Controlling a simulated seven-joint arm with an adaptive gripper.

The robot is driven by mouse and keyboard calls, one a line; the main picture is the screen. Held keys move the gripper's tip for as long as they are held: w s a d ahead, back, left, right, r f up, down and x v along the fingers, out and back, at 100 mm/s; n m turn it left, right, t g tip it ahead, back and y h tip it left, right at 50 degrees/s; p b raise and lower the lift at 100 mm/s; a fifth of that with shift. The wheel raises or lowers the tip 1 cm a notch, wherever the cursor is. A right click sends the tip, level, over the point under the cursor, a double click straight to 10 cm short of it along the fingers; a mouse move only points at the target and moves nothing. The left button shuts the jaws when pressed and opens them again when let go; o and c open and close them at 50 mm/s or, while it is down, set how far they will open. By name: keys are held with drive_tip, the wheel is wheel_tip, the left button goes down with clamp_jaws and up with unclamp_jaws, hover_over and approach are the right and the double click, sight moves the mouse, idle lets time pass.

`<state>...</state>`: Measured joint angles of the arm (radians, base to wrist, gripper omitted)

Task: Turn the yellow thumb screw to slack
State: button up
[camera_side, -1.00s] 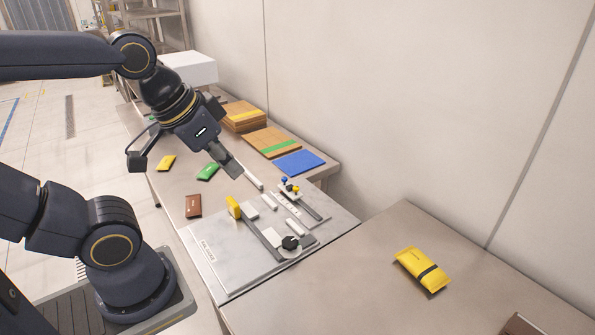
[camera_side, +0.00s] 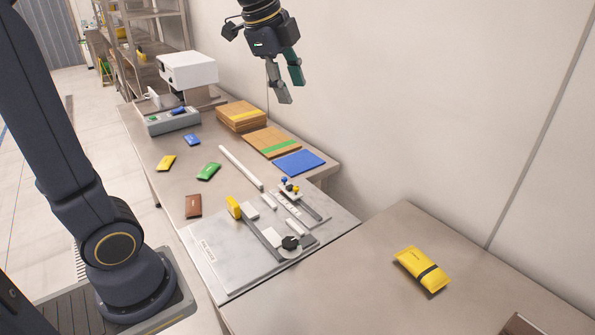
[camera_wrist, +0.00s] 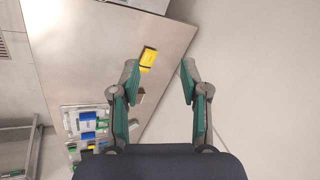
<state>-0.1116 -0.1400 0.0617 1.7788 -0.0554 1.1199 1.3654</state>
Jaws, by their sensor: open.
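A metal plate fixture (camera_side: 215,262) lies at the near end of the bench. A small yellow knob (camera_side: 295,188), which looks like the thumb screw, sits beside a blue knob (camera_side: 284,180) and a black knob at the fixture's far right. Its turn position is too small to tell. A larger yellow block (camera_side: 233,206) stands at the fixture's left, and a black knob (camera_side: 290,242) at its front. My gripper (camera_side: 289,88) is open and empty, high above the bench's back near the wall. In the wrist view its fingers (camera_wrist: 158,80) are spread apart; I cannot make out the thumb screw there.
Yellow, green, brown and blue packets lie left of a white bar (camera_side: 241,167). Cardboard stacks (camera_side: 240,116) and a blue sheet (camera_side: 299,162) lie along the wall. A grey control box (camera_side: 172,121) is at the back. A banded yellow pouch (camera_side: 422,269) lies on the right table.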

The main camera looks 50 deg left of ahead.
drive_tip(key=w+a+f+m+g, duration=0.1)
drive_tip(key=w+a+f+m, duration=0.1)
drive_tip(key=w+a+f, duration=0.5)
drive_tip(key=g, duration=0.3)
hover_over(296, 187)
wheel_tip(296, 187, down, 14)
drive_tip(key=r, duration=0.1)
wheel_tip(296, 187, down, 17)
drive_tip(key=shift+r, duration=0.1)
drive_tip(key=shift+c, duration=0.2)
clamp_jaws()
